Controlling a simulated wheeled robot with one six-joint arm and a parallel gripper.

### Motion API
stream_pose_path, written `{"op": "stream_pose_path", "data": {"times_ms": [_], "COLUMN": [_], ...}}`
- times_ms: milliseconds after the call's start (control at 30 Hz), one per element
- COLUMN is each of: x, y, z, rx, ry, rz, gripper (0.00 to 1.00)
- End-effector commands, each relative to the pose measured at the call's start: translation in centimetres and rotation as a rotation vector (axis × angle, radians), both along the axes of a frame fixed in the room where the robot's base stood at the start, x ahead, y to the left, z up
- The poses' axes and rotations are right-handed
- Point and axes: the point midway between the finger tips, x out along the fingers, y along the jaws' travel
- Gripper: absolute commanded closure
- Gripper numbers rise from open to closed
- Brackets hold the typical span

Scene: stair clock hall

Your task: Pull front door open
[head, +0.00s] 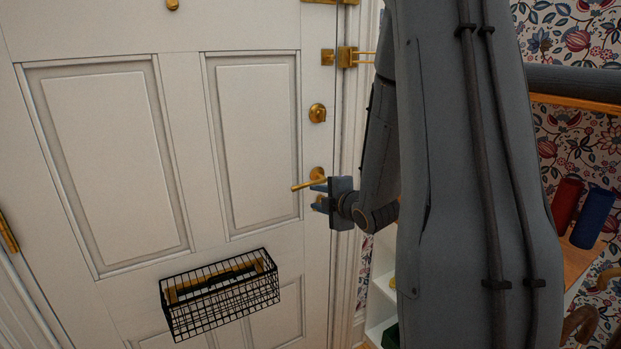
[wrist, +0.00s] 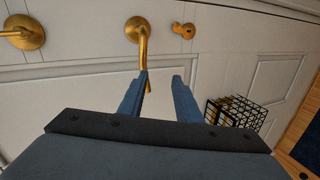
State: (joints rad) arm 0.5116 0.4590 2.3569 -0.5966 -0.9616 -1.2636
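The white panelled front door (head: 185,150) looks closed against its frame. Its brass lever handle (head: 308,184) points left in the head view. My gripper (head: 318,196) is at the handle, with its two blue fingers apart. In the wrist view the lever (wrist: 143,42) runs down from its round rose, and its end lies between the fingers of my gripper (wrist: 161,76), close against the left finger. I cannot tell whether they touch. The right finger stands clear of the lever.
A round brass lock (head: 317,113) sits above the handle and a brass latch (head: 347,57) higher up. A black wire basket (head: 220,295) hangs low on the door. A shelf with red (head: 566,204) and blue (head: 594,217) rolls stands right, partly behind my arm.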

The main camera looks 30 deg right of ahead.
Motion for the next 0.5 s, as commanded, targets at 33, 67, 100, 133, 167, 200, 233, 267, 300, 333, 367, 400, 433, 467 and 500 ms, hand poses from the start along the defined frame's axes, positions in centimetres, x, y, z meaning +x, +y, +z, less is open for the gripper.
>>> {"op": "stream_pose_path", "data": {"times_ms": [33,67,100,133,167,200,233,267,300,333,367,400,433,467,500], "x": [-0.1,0.0,0.0,0.0,0.1,0.2,0.4,0.6,1.0,1.4,1.8,2.4,2.8,3.3,3.9], "y": [-0.6,-0.7,-0.9,-1.0,-1.0,-1.1,-1.1,-1.1,-1.0,-1.0,-1.0,-0.9,-0.9,-0.9,-0.9], "z": [0.7,1.1,1.5,1.7,1.9,2.0,2.1,2.1,2.0,1.9,1.9,1.7,1.6,1.5,1.4], "rx": [-0.033,-0.052,-0.074,-0.086,-0.096,-0.104,-0.108,-0.112,-0.113,-0.112,-0.112,-0.112,-0.111,-0.111,-0.111], "ry": [-0.035,-0.056,-0.079,-0.093,-0.103,-0.112,-0.117,-0.12,-0.121,-0.12,-0.12,-0.12,-0.119,-0.119,-0.119], "rz": [0.02,0.032,0.045,0.053,0.058,0.064,0.067,0.069,0.07,0.07,0.071,0.071,0.071,0.071,0.07], "gripper": [0.69,0.69,0.69,0.69,0.69,0.69,0.69,0.69,0.69,0.69,0.69,0.69,0.69,0.69,0.69]}}
